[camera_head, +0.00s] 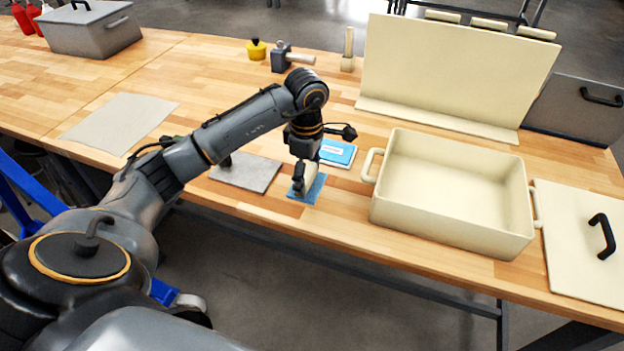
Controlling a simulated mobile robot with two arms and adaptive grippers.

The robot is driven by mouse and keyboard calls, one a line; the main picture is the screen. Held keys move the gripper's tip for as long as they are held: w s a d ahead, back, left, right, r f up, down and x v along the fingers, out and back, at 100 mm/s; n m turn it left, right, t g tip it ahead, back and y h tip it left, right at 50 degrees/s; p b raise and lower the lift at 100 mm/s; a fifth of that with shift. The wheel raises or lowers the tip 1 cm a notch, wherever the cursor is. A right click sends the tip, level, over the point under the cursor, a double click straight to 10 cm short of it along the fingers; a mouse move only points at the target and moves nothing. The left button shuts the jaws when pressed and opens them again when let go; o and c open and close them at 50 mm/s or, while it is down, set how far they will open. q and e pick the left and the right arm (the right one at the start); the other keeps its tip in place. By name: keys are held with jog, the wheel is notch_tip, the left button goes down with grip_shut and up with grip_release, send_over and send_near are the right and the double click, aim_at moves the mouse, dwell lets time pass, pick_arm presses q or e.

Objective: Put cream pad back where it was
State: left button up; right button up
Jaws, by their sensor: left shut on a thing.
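My left gripper (300,188) is low over the front part of the wooden table, left of the cream box. It is shut on a small cream pad (311,177), which stands on edge and is partly hidden by the fingers. Just under or behind it is a small blue pad (317,189) on the table; I cannot tell whether the cream pad touches it. My right gripper does not show.
A blue-and-white packet (338,153) lies behind the gripper. A grey sheet (246,172) lies left, a paler sheet (120,122) farther left. The open cream box (450,225) and a cream lid (580,240) stand right. A cream panel (450,75), yellow pot (257,50) and hammer (290,58) are behind.

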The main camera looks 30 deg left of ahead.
aim_at(311, 186)
pick_arm(q)
jog(key=shift+w+f, duration=0.55)
jog(key=shift+f, duration=0.15)
jog(key=f+p, duration=0.2)
jog(key=shift+w+f, duration=0.2)
jog(key=shift+f, duration=0.65)
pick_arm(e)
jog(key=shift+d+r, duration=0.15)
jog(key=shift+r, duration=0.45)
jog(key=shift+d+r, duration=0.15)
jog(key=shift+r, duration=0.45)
pick_arm(q)
jog(key=shift+f, duration=0.15)
jog(key=o, duration=1.2)
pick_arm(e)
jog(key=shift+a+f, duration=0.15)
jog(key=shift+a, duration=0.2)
